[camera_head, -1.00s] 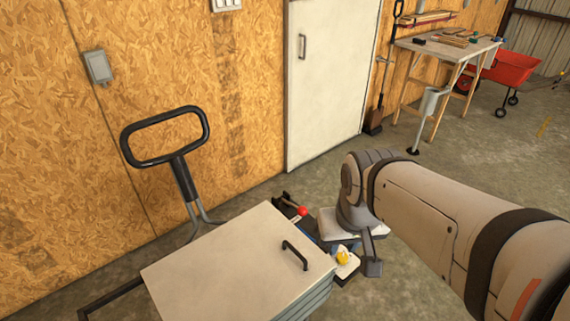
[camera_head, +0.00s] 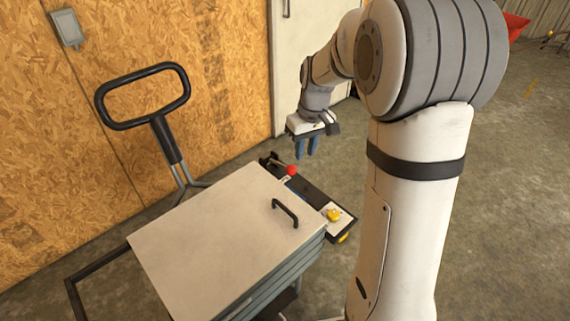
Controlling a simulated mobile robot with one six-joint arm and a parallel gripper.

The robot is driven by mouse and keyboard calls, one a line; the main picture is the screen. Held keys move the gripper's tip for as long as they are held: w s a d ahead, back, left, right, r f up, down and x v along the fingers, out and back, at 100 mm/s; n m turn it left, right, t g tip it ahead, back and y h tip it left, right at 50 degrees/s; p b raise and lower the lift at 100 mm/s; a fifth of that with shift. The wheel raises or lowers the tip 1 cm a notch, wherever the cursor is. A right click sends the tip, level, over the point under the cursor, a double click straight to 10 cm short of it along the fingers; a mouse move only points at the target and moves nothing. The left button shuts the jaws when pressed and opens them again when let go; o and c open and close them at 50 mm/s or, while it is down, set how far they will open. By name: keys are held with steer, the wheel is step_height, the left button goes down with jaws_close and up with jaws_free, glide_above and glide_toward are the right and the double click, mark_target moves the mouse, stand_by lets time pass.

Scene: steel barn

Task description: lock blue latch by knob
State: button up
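My gripper (camera_head: 307,152) points down above the floor, beyond the far corner of the cart. Its two dark-blue fingers look close together; at this size I cannot tell whether they are open. A red ball knob (camera_head: 292,170) on a dark lever is below and slightly left of the fingertips, apart from them. A yellow knob (camera_head: 334,215) sits on a white plate at the near end of the same dark strip.
The cart's pale lid (camera_head: 215,235) has a black handle (camera_head: 285,213), left of the dark strip. A black push handle (camera_head: 143,95) rises at its far left. A wood-panel wall (camera_head: 215,90) and white door (camera_head: 285,60) stand behind.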

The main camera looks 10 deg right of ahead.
steer(key=w+f+n+b, duration=0.1)
steer(key=w+f, duration=0.3)
steer(key=f, duration=0.5)
steer(key=w+f+n+g+b, duration=0.1)
steer(key=w+f, duration=0.3)
steer(key=f, duration=0.5)
steer(key=w+f+n+b, duration=0.1)
steer(key=w+f, duration=0.2)
steer(key=f, duration=0.6)
steer(key=shift+w+a+f+g+y, duration=0.3)
steer(key=shift+w+f+y, duration=0.05)
steer(key=shift+w+y, duration=0.05)
steer(key=shift+c, duration=0.4)
jaws_close()
